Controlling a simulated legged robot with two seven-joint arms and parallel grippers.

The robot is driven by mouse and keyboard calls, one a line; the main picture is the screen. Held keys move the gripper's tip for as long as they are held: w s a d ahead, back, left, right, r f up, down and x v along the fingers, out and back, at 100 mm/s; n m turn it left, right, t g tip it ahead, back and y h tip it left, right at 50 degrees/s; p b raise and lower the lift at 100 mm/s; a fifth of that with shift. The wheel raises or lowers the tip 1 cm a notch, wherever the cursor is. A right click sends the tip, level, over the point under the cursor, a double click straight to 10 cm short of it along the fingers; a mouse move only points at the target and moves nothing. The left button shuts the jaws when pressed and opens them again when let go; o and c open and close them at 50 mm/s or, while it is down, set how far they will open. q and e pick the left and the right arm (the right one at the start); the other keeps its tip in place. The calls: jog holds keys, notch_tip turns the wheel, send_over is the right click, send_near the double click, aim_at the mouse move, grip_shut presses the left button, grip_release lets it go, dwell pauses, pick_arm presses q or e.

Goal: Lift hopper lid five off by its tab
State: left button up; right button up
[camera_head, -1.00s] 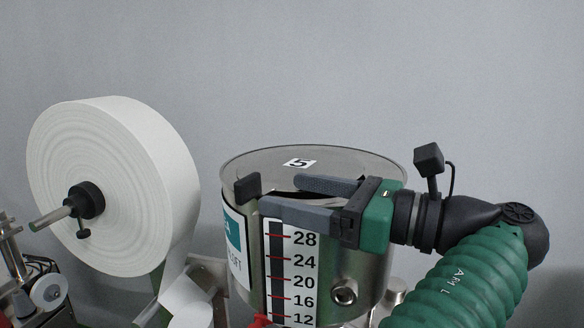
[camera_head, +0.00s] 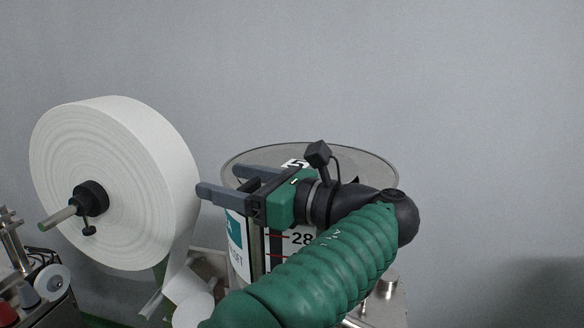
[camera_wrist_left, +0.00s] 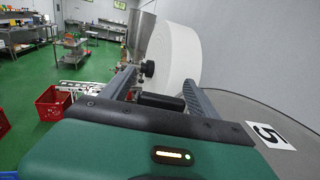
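Hopper lid five (camera_head: 345,158) is a flat grey disc on top of the metal hopper, with a white "5" label that also shows in the left wrist view (camera_wrist_left: 270,135). My left gripper (camera_head: 218,180) is over the lid's left edge, fingers pointing left and apart. In the left wrist view, my left gripper (camera_wrist_left: 158,76) is open, with a black block, apparently the lid's tab (camera_wrist_left: 160,101), between the fingers close to the palm. Whether either finger touches it I cannot tell. In the head view the gripper mostly hides the tab. My right gripper is not in view.
A large white paper roll (camera_head: 125,180) on a spindle stands just left of my fingertips. The hopper (camera_head: 240,250) carries a level scale. A red crate (camera_wrist_left: 52,103) sits on the green floor. Above the lid is clear, with a grey wall behind.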

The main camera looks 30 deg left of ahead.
pick_arm(q)
jog(key=shift+w+d, duration=0.15)
jog(key=shift+w, duration=0.05)
jog(key=c, duration=0.7)
jog(key=shift+d, duration=0.1)
grip_shut()
